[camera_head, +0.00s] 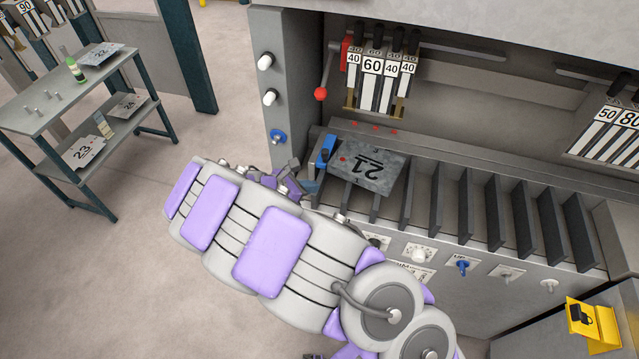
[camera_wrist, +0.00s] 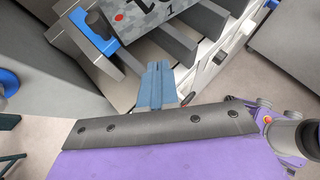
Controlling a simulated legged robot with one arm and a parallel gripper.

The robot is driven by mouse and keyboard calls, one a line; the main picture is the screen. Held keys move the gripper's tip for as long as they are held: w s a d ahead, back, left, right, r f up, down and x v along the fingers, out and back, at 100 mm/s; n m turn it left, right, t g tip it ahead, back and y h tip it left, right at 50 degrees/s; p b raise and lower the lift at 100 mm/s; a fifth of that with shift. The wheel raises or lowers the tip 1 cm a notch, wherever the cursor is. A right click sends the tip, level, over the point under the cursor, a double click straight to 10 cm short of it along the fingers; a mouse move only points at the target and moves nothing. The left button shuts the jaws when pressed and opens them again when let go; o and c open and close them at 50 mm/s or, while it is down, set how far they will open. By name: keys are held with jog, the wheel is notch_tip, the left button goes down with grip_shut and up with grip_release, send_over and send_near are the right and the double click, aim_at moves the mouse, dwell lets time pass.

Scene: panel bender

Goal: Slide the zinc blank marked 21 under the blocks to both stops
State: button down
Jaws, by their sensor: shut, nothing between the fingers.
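The zinc blank marked 21 (camera_head: 375,182) lies flat on the slatted bed of the bender, its number upside down in the head view. Its corner part also shows in the wrist view (camera_wrist: 150,22). A blue stop (camera_head: 326,151) stands at its left edge; it shows in the wrist view too (camera_wrist: 88,28). The blocks (camera_head: 372,88) marked 40, 60, 40, 40 hang behind and above the blank. A second stop cannot be made out. My gripper (camera_wrist: 158,66) is shut and empty, just off the blank's near left side, with a visible gap in the wrist view.
Bed slats (camera_head: 466,205) with open gaps run to the right. A lever with a red knob (camera_head: 320,94) is by the left column (camera_head: 266,60). More blocks (camera_head: 610,130) hang at right. A rack table (camera_head: 40,105) with other blanks stands at left; floor between is clear.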

aim_at(345, 174)
jog(key=w+d, duration=0.2)
jog(key=d, duration=0.1)
jog(key=w+d+b, duration=0.1)
jog(key=w+d, duration=0.1)
jog(key=d, duration=0.1)
jog(key=w+d+f+b, duration=0.1)
jog(key=d, duration=0.2)
jog(key=shift+w+d, duration=0.4)
jog(key=shift+a+f, duration=0.1)
jog(key=shift+f, duration=0.15)
jog(key=shift+d, duration=0.25)
jog(key=s+a+p, duration=0.1)
jog(key=s+a, duration=0.1)
jog(key=a, duration=0.1)
jog(key=shift+a+f+p, duration=0.1)
jog(key=shift+p, duration=0.25)
jog(key=shift+d, duration=0.2)
jog(key=shift+a, duration=0.15)
